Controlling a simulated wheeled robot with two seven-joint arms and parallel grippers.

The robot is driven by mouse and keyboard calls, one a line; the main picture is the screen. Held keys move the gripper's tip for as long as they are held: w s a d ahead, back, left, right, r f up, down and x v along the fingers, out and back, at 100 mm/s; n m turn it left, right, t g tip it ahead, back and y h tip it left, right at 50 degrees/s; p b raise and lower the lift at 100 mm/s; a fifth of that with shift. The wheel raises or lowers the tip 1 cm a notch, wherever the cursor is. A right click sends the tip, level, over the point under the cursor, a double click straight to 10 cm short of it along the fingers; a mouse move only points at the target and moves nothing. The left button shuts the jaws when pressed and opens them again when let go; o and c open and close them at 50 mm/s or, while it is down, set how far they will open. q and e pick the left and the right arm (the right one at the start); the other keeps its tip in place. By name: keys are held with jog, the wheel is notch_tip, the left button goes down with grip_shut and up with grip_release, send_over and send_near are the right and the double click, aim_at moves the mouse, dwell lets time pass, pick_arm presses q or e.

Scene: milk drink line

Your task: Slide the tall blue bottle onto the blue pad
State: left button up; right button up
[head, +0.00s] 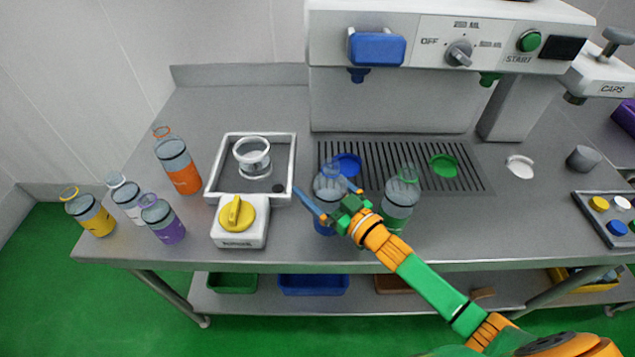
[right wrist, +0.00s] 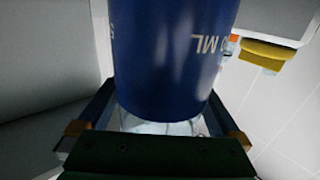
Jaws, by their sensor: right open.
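The tall blue bottle (head: 324,228) stands upright on the steel table in front of the slotted grate, its clear upper part overlapping the blue pad in the head view. The blue pad (head: 350,162) is a round disc on the grate, behind the bottle and below a blue nozzle. My right gripper (head: 323,187) is open with its fingers on either side of the bottle. In the right wrist view the bottle's blue body (right wrist: 172,60) stands between the open fingers (right wrist: 160,92), with a gap at the near side. My left gripper is not in view.
A green bottle (head: 398,211) stands close to the right of my gripper. A green pad (head: 444,166) lies further right on the grate (head: 400,178). A yellow-knobbed unit (head: 240,236) and a framed tray (head: 209,178) are to the left, with several other bottles beyond.

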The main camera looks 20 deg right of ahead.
jog(key=shift+r, duration=0.1)
jog(key=shift+c, duration=0.2)
jog(key=shift+w, duration=0.1)
jog(key=c, duration=1.1)
jog(key=shift+o, duration=0.2)
jog(key=shift+w+d, duration=0.25)
jog(key=shift+w, duration=0.25)
